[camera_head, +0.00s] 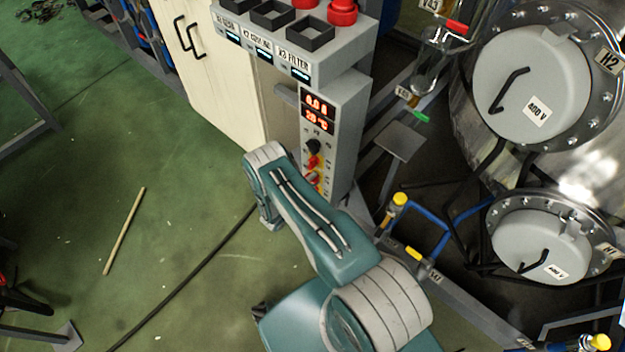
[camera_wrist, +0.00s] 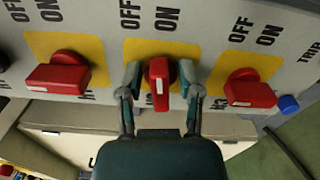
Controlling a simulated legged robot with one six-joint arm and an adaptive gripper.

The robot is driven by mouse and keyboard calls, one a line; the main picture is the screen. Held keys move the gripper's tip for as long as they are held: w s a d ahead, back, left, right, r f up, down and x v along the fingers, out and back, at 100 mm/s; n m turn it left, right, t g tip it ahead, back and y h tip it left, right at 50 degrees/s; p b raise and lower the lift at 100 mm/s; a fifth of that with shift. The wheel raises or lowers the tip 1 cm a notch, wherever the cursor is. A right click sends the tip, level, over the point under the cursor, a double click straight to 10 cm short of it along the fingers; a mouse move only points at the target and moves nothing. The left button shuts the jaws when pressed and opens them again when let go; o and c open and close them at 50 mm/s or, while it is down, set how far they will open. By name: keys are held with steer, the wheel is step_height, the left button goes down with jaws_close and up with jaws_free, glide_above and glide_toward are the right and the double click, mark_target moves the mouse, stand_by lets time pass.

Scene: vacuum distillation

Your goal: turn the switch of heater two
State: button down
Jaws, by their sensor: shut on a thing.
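Three red switches on yellow plates sit in a row on a grey panel in the wrist view: a left one (camera_wrist: 57,73), a middle one (camera_wrist: 159,84) and a right one (camera_wrist: 250,89). OFF and ON are printed above the plates. My gripper (camera_wrist: 159,78) has one finger on each side of the middle switch and is shut on it. The middle handle stands upright in the picture; the outer two lie roughly sideways. The heater labels below are partly hidden, the middle one mostly by my gripper. In the head view my gripper is hidden behind my arm.
A blue button (camera_wrist: 288,103) sits right of the right switch. In the head view, a grey control column (camera_head: 347,125) with a red display (camera_head: 318,112) stands beside a cream cabinet (camera_head: 215,70). Large round heater covers (camera_head: 530,85) are at the right. The green floor at left is largely free.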

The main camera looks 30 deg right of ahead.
steer(key=shift+f+m, duration=0.25)
steer(key=shift+m, duration=0.75)
steer(key=shift+s, duration=0.1)
steer(key=c, duration=0.6)
jaws_free()
steer(key=shift+d, duration=0.15)
steer(key=v, duration=1.2)
